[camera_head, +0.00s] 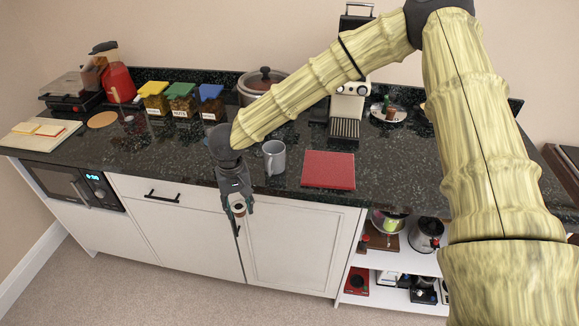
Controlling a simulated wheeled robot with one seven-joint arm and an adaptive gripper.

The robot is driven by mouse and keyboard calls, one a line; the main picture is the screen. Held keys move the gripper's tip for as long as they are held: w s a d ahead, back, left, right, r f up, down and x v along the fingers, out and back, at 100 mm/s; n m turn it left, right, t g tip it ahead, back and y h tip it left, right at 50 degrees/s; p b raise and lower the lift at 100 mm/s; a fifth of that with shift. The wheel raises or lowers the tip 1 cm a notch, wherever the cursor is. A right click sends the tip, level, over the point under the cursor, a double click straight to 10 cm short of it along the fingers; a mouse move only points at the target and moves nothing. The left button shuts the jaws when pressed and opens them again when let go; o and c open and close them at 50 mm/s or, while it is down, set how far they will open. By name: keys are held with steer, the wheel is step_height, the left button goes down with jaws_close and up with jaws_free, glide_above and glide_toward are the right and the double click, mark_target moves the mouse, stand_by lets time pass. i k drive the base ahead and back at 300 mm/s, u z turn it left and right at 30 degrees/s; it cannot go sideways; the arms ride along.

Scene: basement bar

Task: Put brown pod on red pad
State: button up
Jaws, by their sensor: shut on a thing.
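The red pad (328,170) lies flat on the dark counter, right of the grey mug (274,158). Its top is bare. My gripper (240,210) points down in front of the counter's front edge, left of the pad and lower in the picture. It is shut on a small brown pod (239,208) with a pale rim, held between the fingertips. The fingers hide part of the pod's sides.
The mug stands between my gripper and the pad. An espresso machine (345,115) stands behind the pad. A small plate (391,114) with items is at right. Labelled jars (180,104) and a cooker (262,82) line the back.

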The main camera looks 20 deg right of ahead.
mark_target(328, 168)
steer(key=u, duration=2.6)
steer(key=k, duration=1.75)
steer(key=z, duration=1.9)
steer(key=i, duration=0.55)
steer(key=u, duration=0.05)
